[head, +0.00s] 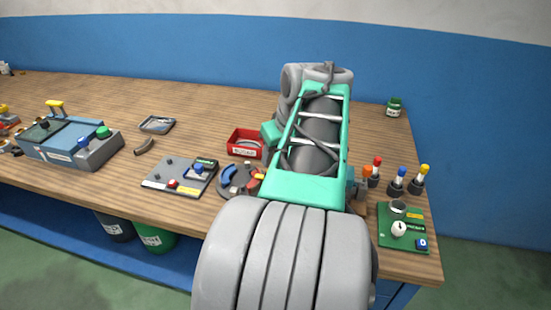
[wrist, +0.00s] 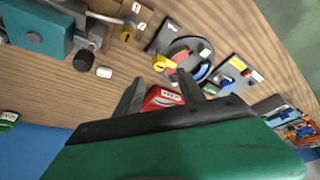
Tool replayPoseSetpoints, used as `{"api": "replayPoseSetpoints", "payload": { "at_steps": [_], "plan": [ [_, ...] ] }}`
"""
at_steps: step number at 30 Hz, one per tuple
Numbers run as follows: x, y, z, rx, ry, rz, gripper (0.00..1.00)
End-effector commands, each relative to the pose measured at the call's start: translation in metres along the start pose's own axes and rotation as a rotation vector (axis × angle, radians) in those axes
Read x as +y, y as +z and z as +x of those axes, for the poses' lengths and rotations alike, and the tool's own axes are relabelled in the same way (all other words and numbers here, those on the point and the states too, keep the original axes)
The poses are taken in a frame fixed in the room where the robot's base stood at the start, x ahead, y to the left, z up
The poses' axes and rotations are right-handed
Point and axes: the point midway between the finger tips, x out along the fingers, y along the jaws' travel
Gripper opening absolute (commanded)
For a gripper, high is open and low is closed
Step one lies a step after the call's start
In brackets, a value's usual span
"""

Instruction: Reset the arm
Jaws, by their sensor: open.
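My arm rises from the bottom of the head view and reaches out over the workbench (head: 220,100). Its end is hidden behind its own links there. In the wrist view my gripper (wrist: 160,92) has its two dark fingers spread apart above the bench. Nothing is held between them. A small red bin (wrist: 163,98) shows in the gap, below the fingers, partly covered by the gripper body. In the head view the red bin (head: 245,142) stands just left of my arm.
A round dial device (head: 238,180) and a grey panel (head: 180,177) lie left of my arm. A blue machine (head: 68,140) stands farther left. Colour-capped tools (head: 397,182) and a green board (head: 403,228) are at right. A green jar (head: 394,106) stands behind.

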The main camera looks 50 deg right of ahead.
Motion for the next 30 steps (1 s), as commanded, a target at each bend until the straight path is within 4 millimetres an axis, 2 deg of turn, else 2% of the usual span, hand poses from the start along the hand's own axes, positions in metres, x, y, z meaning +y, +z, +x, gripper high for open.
{"api": "replayPoseSetpoints", "payload": {
  "at_steps": [8, 11, 14, 17, 18, 22, 25, 27, 30],
  "plan": [
    [-0.001, 0.000, 0.001, 0.000, 0.000, -0.001, 0.46],
    [-0.017, -0.005, 0.000, -0.002, -0.011, -0.016, 0.46],
    [-0.065, -0.012, 0.000, -0.015, -0.040, -0.053, 0.46],
    [-0.135, -0.008, 0.000, -0.037, -0.075, -0.109, 0.46],
    [-0.162, -0.001, -0.001, -0.048, -0.086, -0.131, 0.46],
    [-0.235, 0.033, -0.005, -0.079, -0.109, -0.209, 0.46],
    [-0.271, 0.064, -0.008, -0.097, -0.114, -0.264, 0.46],
    [-0.285, 0.081, -0.009, -0.104, -0.113, -0.291, 0.46],
    [-0.294, 0.095, -0.008, -0.108, -0.111, -0.312, 0.46]
  ]
}}
